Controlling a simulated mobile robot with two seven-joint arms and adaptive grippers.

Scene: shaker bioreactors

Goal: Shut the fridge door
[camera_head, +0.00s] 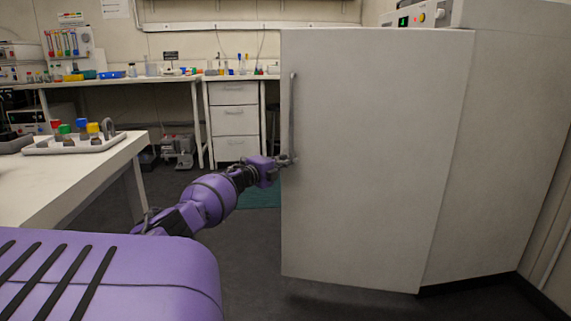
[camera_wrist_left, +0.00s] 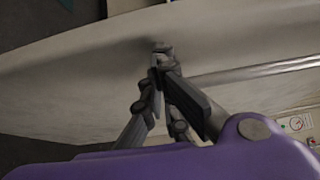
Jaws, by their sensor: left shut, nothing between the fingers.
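The fridge (camera_head: 510,150) is a tall pale grey cabinet at the right of the head view. Its door (camera_head: 385,160) stands part open, with a vertical bar handle (camera_head: 292,115) near its left edge. My left gripper (camera_head: 290,161) is at the door's left edge, by the lower end of the handle. In the left wrist view the shut, empty fingers (camera_wrist_left: 161,52) are close against the door face (camera_wrist_left: 80,90), beside the handle bar (camera_wrist_left: 265,70). I cannot tell whether they touch the door. My right gripper is not in view.
A white table (camera_head: 75,175) with a tray (camera_head: 75,144) of colour-capped bottles stands at the left. A back bench (camera_head: 130,82) with labware and a drawer unit (camera_head: 233,120) line the wall. Dark floor (camera_head: 245,250) is clear between table and door.

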